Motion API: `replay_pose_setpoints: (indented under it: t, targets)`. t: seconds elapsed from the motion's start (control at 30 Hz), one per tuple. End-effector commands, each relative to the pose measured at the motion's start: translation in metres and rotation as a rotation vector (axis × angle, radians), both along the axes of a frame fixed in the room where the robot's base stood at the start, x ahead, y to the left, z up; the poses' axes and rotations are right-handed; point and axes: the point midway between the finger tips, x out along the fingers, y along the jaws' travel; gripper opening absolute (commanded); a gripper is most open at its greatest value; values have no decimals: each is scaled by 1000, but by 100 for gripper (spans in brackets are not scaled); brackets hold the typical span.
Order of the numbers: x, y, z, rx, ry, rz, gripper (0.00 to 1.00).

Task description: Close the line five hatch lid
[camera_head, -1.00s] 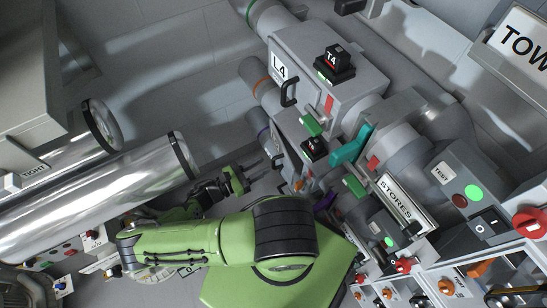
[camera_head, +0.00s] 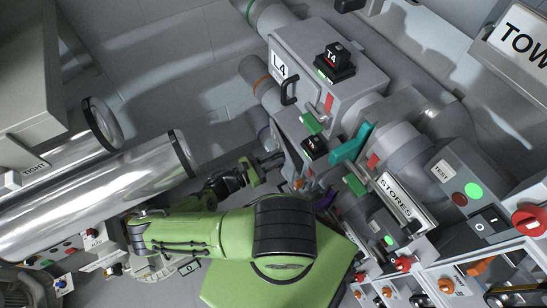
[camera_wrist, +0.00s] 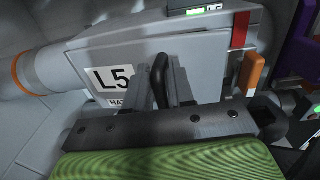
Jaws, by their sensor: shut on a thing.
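The line five hatch lid (camera_wrist: 200,55) is a grey panel with an L5 label (camera_wrist: 112,80) in the wrist view. A black upright handle (camera_wrist: 160,72) stands out from it. My gripper (camera_wrist: 161,88) has its two fingers on either side of this handle and is shut on it. The fingers cover part of the label. In the head view my gripper (camera_head: 272,161) reaches the left side of the line five unit (camera_head: 290,130), below the L4 unit. My arm and gripper hide much of the lid there. I cannot tell how far the lid stands open.
An orange latch (camera_wrist: 253,73) and a red strip (camera_wrist: 241,30) sit at the lid's right. The L4 unit (camera_head: 345,85) is above, with a teal lever (camera_head: 351,145) to its lower right. Large metal tubes (camera_head: 110,190) lie left of my arm.

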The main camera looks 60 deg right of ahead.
Motion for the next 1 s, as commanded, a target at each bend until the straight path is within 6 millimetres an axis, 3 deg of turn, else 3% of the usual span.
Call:
replay_pose_setpoints:
  t: [0.1, 0.3, 0.53, 0.57, 0.67, 1.0]
  targets:
    - [1, -2, 1, 0, -3, 8, 0]
    - [-16, -17, 1, -1, -4, 7, 0]
    - [-17, -18, 0, -2, -4, 8, 0]
    - [-17, -18, 0, -2, -4, 8, 21]
    - [-17, -18, 0, -1, -3, 7, 34]
    - [-17, -18, 0, 0, -2, 5, 34]
